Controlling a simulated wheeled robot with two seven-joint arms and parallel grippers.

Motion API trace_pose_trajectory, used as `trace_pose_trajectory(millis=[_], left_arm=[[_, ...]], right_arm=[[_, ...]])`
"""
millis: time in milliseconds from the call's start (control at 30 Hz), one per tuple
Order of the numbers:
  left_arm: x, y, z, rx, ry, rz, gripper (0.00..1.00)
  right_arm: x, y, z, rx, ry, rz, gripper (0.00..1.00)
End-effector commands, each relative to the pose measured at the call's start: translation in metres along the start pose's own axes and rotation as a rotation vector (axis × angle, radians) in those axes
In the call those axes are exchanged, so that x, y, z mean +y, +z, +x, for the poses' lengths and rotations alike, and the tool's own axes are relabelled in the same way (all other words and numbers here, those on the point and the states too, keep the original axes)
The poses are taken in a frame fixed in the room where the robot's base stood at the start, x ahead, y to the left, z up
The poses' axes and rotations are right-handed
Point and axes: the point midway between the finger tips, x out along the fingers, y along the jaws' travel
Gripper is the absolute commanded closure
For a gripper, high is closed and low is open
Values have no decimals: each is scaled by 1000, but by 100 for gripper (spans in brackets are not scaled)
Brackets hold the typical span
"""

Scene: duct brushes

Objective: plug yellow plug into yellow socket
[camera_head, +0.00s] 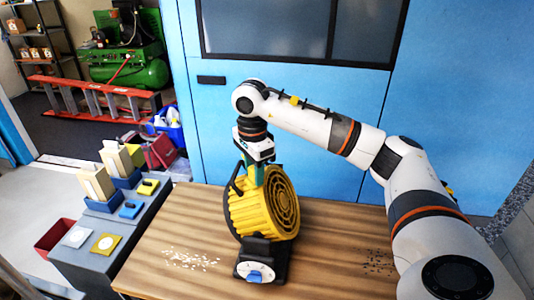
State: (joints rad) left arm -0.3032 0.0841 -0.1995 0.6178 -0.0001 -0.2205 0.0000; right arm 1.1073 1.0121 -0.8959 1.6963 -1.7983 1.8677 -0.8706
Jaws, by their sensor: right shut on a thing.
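A yellow ribbed drum-shaped unit (262,212) with a round grille stands on the wooden table, on a black base with a blue fitting (255,275) at its front. My right gripper (254,178) points down at the top of this unit, its teal fingers shut on it; the exact part between them is hard to make out. A small yellow piece (148,187) lies on the grey bench at the left, and I cannot tell whether it is the yellow plug or socket. A yellow plate with a white disc (106,243) lies nearer. My left gripper is out of view.
The wooden table (190,225) has pale bits at left and dark bits at right. The grey bench (130,232) holds blue boxes, a blue piece (130,209) and a white-disc plate (76,237). A blue wall (300,120) stands close behind. The table's left part is mostly clear.

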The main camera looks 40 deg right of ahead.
Motion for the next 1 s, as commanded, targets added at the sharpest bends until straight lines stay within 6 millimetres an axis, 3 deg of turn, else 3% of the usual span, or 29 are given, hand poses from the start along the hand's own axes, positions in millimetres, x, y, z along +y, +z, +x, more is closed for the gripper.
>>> trace_pose_trajectory(millis=[33, 167, 300, 500, 700, 1000], left_arm=[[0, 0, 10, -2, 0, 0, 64], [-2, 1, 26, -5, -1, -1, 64], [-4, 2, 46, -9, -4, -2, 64], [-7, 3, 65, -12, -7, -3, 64], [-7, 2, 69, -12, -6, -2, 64], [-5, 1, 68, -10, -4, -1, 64]], right_arm=[[-7, -13, 17, -2, -1, -115, 88], [-30, -50, 50, -3, -2, -469, 88], [-70, -94, 91, -1, -3, -939, 88], [-124, -135, 128, 8, 1, -1477, 88], [-147, -148, 139, 15, 5, -1695, 88], [-148, -148, 139, 15, 5, -1708, 88]])
